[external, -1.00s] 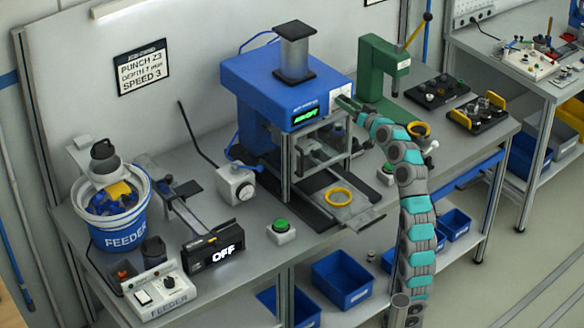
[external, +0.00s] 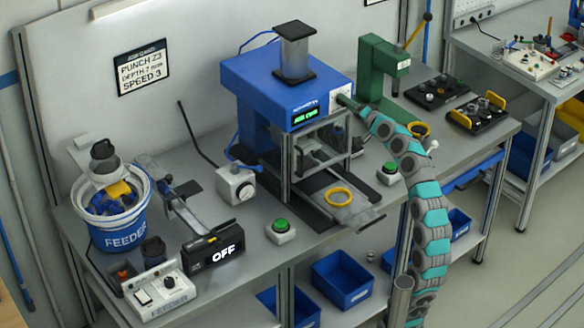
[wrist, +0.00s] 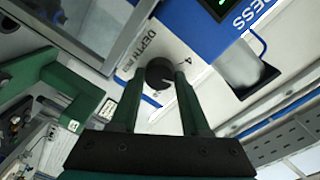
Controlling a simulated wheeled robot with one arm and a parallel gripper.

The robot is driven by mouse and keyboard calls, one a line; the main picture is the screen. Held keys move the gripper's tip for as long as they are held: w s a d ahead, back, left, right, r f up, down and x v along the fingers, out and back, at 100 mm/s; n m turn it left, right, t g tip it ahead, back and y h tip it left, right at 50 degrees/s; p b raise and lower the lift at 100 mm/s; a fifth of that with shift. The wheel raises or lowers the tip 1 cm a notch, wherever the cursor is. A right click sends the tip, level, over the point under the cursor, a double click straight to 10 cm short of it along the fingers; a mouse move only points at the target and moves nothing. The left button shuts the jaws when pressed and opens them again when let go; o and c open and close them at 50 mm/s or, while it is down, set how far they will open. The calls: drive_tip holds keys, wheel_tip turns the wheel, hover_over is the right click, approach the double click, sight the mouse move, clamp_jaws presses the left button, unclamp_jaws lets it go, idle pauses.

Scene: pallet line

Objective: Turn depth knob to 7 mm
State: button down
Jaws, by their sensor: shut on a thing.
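The dark round depth knob (wrist: 158,72) sits on the white side panel (wrist: 150,48) of the blue press, beside printed "DEPTH" lettering and a "4". A pale pointer line shows on the knob. My gripper (wrist: 158,80) has its two green fingers shut on the knob, one on each side. In the external view my gripper (external: 347,101) reaches the right side of the blue press (external: 270,85), and the knob is hidden there. The press's green display (external: 305,116) is lit, too small to read surely.
A green hand press (external: 378,70) stands just right of my gripper. A green button box (external: 281,230) and a feeder bucket (external: 118,232) stand to the left. Black trays (external: 437,92) lie at the right.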

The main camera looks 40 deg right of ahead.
drive_tip(key=shift+d+m, duration=0.1)
drive_tip(key=shift+m, duration=1.8)
drive_tip(key=shift+c, duration=1.9)
unclamp_jaws()
drive_tip(key=shift+s, duration=0.1)
drive_tip(key=s, duration=0.7)
drive_tip(key=shift+s+r+b, duration=0.2)
drive_tip(key=shift+s+b, duration=0.1)
drive_tip(key=shift+b, duration=0.05)
